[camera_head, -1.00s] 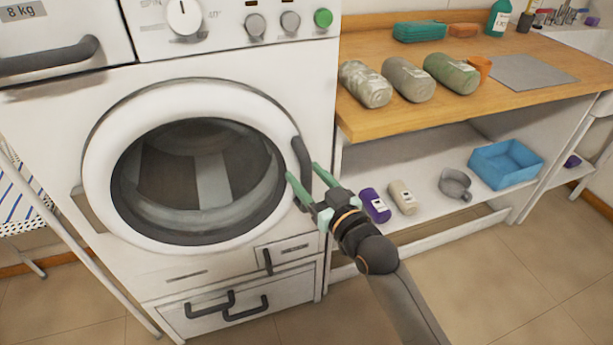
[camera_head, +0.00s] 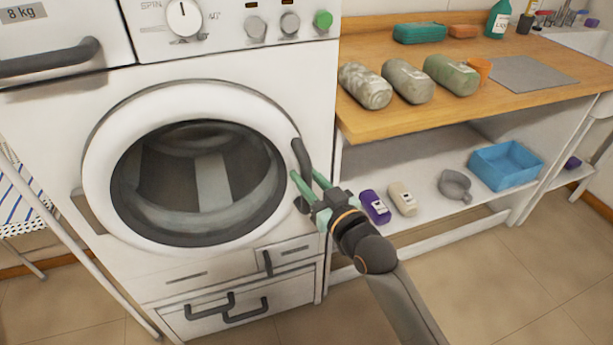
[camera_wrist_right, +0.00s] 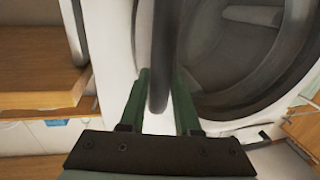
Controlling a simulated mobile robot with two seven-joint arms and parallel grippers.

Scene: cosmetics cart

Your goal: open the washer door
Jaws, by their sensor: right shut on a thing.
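The white washer (camera_head: 60,120) stands at the left of the head view. Its round door (camera_head: 101,170) has a white ring and dark glass and looks closed against the front. The dark curved door handle (camera_head: 301,154) is on the door's right edge. My right gripper (camera_head: 306,176) is shut on the lower part of this handle. In the right wrist view, the handle (camera_wrist_right: 161,50) runs between the two green fingers, and the door glass shows to its right. The fingers hide part of the handle's lower end. My left gripper is not in view.
Drawers with dark handles (camera_head: 210,305) are below the door. The tiled floor in front is clear.

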